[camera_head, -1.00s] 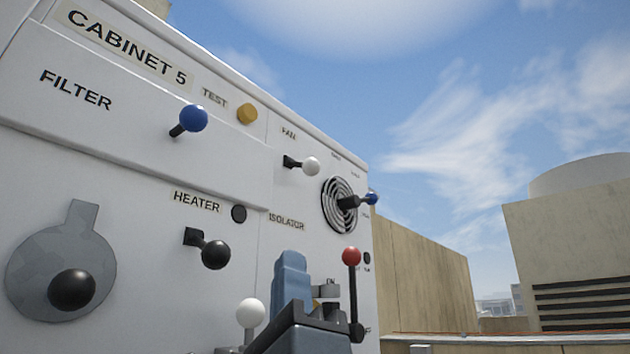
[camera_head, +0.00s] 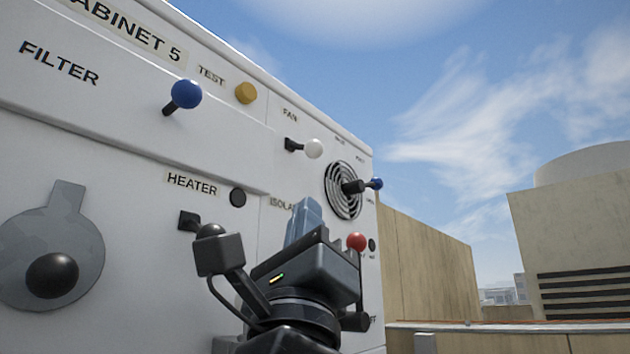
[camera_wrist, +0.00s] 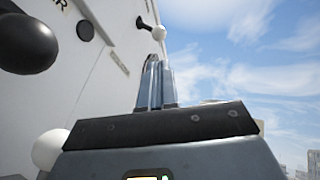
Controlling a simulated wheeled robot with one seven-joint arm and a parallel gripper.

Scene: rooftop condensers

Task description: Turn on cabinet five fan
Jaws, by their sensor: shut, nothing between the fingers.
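Cabinet 5 (camera_head: 130,150) is a white panel with labelled controls. Under the FAN label (camera_head: 290,114) a white-ball lever (camera_head: 313,148) sticks out on a short dark stem. It also shows at the top of the wrist view (camera_wrist: 158,32). My gripper (camera_head: 306,208) is shut and empty, pointing up in front of the panel, below the fan lever and apart from it. In the wrist view my blue-grey fingers (camera_wrist: 156,80) are together. My gripper covers part of the ISOLATOR label (camera_head: 281,203) and the area below it.
Close by are a red-ball lever (camera_head: 357,242) right of my gripper, a blue-ball knob (camera_head: 376,184) by the round grille (camera_head: 341,192), and the partly hidden black heater knob (camera_head: 211,230). A white ball (camera_wrist: 49,149) is near my gripper's left. Open sky lies right.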

